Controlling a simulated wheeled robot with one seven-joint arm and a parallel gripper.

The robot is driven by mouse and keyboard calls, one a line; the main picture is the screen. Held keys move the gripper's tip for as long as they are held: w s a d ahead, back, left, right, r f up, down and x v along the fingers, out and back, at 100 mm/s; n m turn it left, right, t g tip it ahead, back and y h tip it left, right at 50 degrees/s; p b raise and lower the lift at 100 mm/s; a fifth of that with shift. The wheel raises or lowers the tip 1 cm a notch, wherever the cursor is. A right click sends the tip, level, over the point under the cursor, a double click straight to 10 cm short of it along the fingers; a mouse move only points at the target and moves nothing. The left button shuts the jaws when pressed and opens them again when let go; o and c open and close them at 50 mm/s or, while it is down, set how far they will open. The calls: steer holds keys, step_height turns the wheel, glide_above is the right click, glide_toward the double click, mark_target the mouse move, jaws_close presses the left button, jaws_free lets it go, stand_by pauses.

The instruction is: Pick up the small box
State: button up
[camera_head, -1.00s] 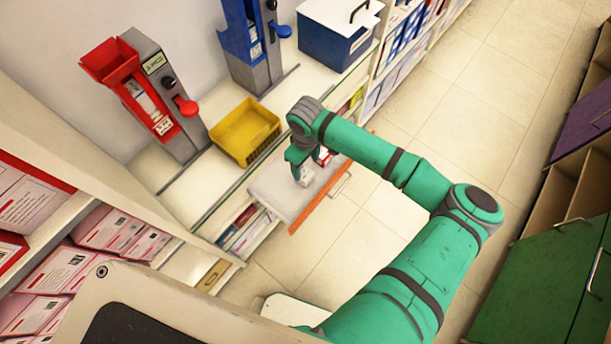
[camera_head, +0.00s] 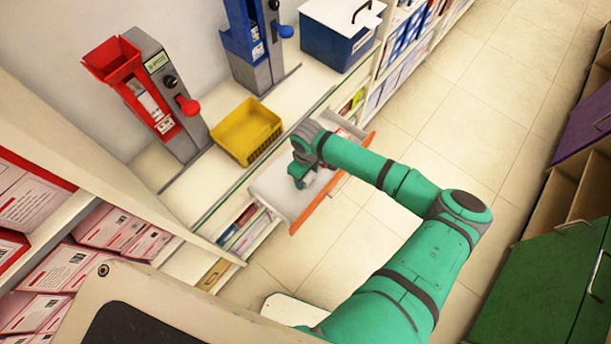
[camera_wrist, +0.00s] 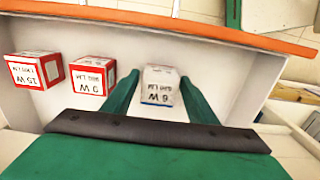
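A small white box with a blue edge (camera_wrist: 158,86), printed "6 W", lies in an open drawer (camera_head: 276,187). In the wrist view it sits between the two green fingers of my gripper (camera_wrist: 160,77), with narrow gaps on both sides. My gripper is open and shows in the head view (camera_head: 299,180) low over the drawer. Two red and white boxes stand to the left in the wrist view: one marked "9 W" (camera_wrist: 92,76) and one marked "15 W" (camera_wrist: 34,70). In the head view my gripper and arm hide the small white box.
The drawer's orange front (camera_wrist: 180,29) rises beyond the boxes in the wrist view. A yellow bin (camera_head: 246,131), a red dispenser (camera_head: 150,92) and a blue dispenser (camera_head: 252,42) stand on the counter behind. The tiled floor to the right is clear.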

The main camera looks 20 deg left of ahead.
steer(key=c, duration=0.8)
steer(key=shift+r, duration=0.15)
steer(key=shift+r, duration=0.55)
steer(key=s+d+r, duration=0.2)
steer(key=s+r, duration=0.9)
steer(key=s, duration=0.2)
steer(key=shift+s+r, duration=0.3)
steer(key=shift+s, duration=0.1)
